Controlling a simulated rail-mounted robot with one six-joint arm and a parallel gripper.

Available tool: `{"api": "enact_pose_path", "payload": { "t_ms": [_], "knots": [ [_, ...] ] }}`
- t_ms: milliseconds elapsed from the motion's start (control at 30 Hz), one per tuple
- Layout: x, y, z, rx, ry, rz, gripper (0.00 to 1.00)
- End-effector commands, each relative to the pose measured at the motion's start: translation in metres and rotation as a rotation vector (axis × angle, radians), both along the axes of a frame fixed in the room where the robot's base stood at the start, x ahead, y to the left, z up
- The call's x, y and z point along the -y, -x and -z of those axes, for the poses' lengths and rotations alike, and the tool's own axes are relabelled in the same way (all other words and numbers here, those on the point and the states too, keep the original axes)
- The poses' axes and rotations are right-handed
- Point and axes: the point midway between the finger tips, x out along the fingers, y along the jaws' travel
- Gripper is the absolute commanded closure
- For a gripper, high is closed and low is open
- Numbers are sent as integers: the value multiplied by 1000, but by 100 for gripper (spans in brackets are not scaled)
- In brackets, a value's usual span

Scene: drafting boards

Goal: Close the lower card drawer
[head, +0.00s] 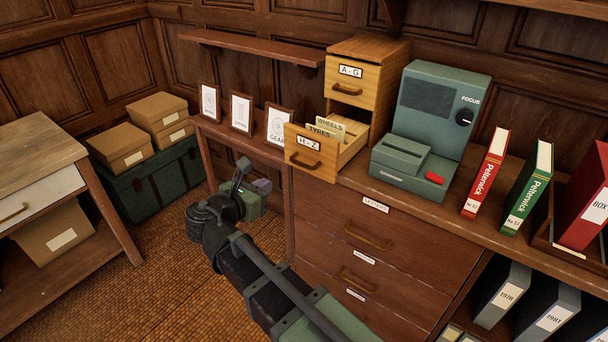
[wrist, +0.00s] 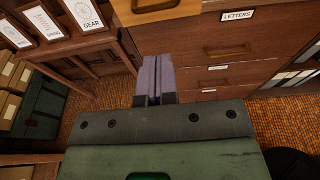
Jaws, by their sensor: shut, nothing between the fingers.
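The lower card drawer, labelled H-Z (head: 309,153), is pulled out of the small wooden card cabinet (head: 385,50). Cards with tabs reading WHEELS and TYRES stand inside it. The upper drawer, labelled A-G (head: 352,82), looks shut. My gripper (head: 262,186) is below and left of the open drawer in the head view, apart from it. In the wrist view its purple fingers (wrist: 155,75) are together and empty, with part of the lower drawer front (wrist: 170,10) at the top edge.
Framed cards (head: 241,113) stand left of the open drawer. A green-grey viewer (head: 430,110) with a red button stands right of the cabinet, close to the drawer's side. Below is a larger chest with a LETTERS drawer (head: 368,222). Open floor (head: 165,255) lies left.

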Motion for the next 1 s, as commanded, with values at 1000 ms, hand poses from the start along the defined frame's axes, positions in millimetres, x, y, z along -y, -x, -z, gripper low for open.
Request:
{"api": "enact_pose_path", "payload": {
  "t_ms": [1000],
  "knots": [
    [79,-112,31,-6,2,3,100]
  ]
}}
